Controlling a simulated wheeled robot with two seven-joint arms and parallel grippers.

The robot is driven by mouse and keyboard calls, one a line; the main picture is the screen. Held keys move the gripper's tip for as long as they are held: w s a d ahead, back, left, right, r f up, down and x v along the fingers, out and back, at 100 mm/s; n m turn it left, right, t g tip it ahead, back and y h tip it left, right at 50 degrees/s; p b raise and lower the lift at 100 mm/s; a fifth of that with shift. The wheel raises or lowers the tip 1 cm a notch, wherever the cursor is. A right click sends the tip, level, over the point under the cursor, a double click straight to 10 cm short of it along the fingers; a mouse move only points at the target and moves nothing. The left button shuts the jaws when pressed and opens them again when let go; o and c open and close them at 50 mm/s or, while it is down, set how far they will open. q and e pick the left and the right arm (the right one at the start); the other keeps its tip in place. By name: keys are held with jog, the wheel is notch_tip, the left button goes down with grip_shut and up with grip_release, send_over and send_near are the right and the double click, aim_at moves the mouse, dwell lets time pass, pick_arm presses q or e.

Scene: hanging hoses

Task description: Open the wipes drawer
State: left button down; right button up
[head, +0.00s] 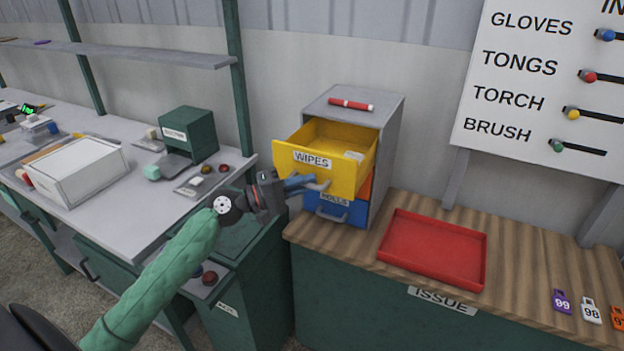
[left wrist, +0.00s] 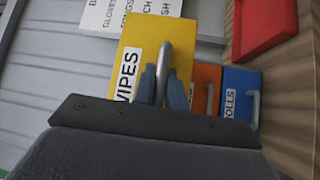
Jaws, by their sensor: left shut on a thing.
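The yellow wipes drawer (head: 343,172) stands pulled out of the grey cabinet (head: 392,130), with its inside showing and a pale item in its far right corner. Its front also shows in the left wrist view (left wrist: 185,52), with the WIPES label on it. My left gripper (head: 300,182) is at the drawer's front, shut on its grey handle (left wrist: 164,56). In the left wrist view the blue fingers (left wrist: 162,88) lie on either side of the handle bar. My right gripper is not in view.
Below are an orange drawer (left wrist: 206,80) and a blue ROLLS drawer (head: 342,210), both shut. A red marker-like stick (head: 350,104) lies on the cabinet. A red tray (head: 435,276) sits on the wooden counter (head: 530,262) to the right. A green bin (head: 262,262) stands left of the counter.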

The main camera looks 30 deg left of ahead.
pick_arm(q)
jog(key=shift+s, duration=0.5)
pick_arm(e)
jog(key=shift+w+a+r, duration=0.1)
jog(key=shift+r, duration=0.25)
pick_arm(q)
jog(key=c, duration=1.5)
grip_release()
jog(key=shift+o, duration=0.2)
jog(key=shift+f, duration=0.1)
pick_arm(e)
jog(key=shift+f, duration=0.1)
